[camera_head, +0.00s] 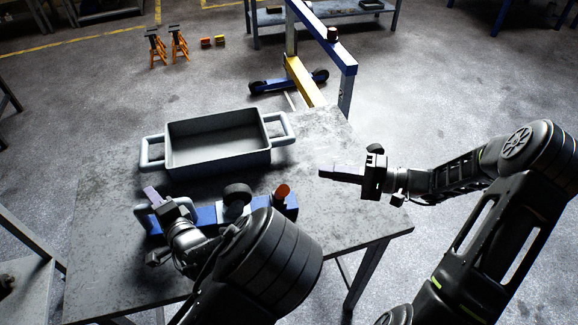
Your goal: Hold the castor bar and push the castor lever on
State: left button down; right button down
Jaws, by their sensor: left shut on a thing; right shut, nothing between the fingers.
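The castor lever (283,191) appears as an orange-red round-ended piece at the bar's right end. My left gripper (154,196) is at the bar's left end by the handle, shut on it; my arm hides part of the bar and the exact contact. My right gripper (327,171) is shut and empty, above the table's right side, to the right of the lever and apart from it.
A grey tray with two handles (217,171) stands behind the bar on the worn grey table (105,240). Beyond the table are a blue and yellow frame (300,76), orange stands (157,50) and a workbench (320,16). The table's front right is bare.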

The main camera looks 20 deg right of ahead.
pick_arm(q)
jog(key=shift+s+f, duration=0.1)
jog(key=shift+f, duration=0.1)
jog(key=c, duration=1.5)
grip_release()
jog(key=o, duration=0.4)
jog(key=shift+r, duration=0.1)
jog(key=v, duration=1.2)
jog(key=shift+r, duration=0.1)
